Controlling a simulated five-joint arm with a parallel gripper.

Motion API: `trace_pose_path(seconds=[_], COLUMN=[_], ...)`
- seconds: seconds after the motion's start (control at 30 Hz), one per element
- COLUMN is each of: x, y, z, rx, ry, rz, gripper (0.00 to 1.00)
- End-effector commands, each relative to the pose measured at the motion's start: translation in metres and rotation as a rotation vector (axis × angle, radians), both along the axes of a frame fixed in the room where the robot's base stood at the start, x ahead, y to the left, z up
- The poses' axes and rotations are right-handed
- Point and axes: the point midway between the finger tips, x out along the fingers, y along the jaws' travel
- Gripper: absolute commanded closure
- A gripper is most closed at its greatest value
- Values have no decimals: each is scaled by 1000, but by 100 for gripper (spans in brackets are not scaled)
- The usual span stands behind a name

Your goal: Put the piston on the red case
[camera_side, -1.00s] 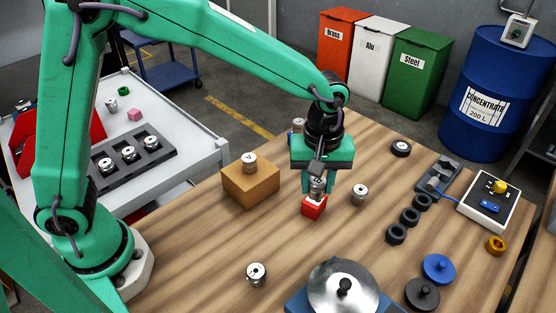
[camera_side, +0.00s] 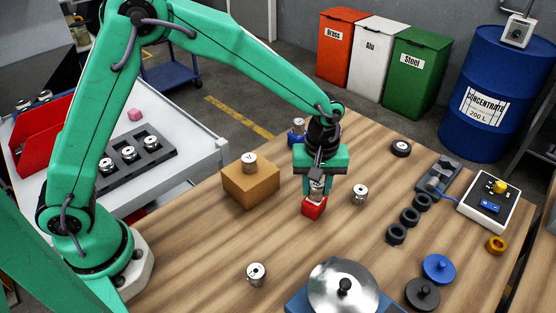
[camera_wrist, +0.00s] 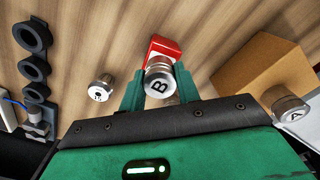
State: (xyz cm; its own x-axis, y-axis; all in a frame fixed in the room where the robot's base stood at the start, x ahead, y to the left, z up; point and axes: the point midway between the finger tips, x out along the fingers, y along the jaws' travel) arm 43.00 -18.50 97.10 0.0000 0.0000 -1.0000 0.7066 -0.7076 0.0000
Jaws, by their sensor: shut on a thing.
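My gripper (camera_side: 316,189) is shut on a silver piston (camera_side: 317,185), upright in the side view, over the red case (camera_side: 313,208). In the wrist view the piston (camera_wrist: 160,78) shows a letter B on its end face and sits between the green fingers. The red case (camera_wrist: 163,46) shows just beyond it, partly covered by the piston. In the side view the piston's lower end is at the top of the case; I cannot tell if they touch.
A brown box (camera_side: 251,186) with a piston (camera_side: 249,163) on top stands left of the case. Another piston (camera_side: 360,194) stands close on the right, and one (camera_side: 256,274) nearer the front. Black rings (camera_side: 397,234) lie further right. A round metal lid (camera_side: 343,288) is in front.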

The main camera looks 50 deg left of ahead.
Motion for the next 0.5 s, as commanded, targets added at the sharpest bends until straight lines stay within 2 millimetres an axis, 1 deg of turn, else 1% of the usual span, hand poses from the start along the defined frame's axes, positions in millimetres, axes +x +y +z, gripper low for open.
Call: trace_pose_path(seconds=[0.03, 0.1, 0.5], x=[0, 0, 0], y=[0, 0, 0], z=[-4, -7, -10], rx=[1, 1, 0], ry=[2, 1, 0], rz=[0, 0, 0], gripper=[93, 93, 93])
